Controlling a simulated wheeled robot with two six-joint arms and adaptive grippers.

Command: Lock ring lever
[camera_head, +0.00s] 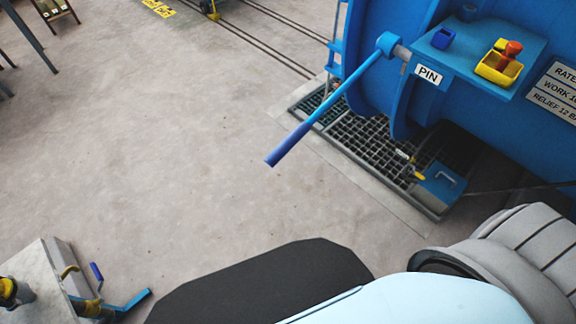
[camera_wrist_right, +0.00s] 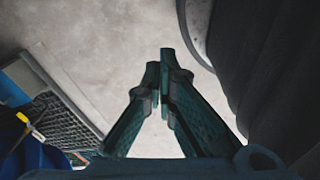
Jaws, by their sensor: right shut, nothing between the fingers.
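The ring lever (camera_head: 335,98) is a blue bar with a darker blue grip. It slopes from a hub (camera_head: 387,43) on the blue autoclave (camera_head: 385,95) down to the left, with its grip end over the floor. My right gripper (camera_wrist_right: 160,75) shows in the right wrist view, shut and empty, with its fingertips together above bare floor. It does not appear to touch the lever, which I cannot make out in that view. My left gripper is not in view.
A floor grate (camera_head: 365,135) lies below. A grey bench (camera_head: 38,275) stands at lower left. The floor between is clear.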

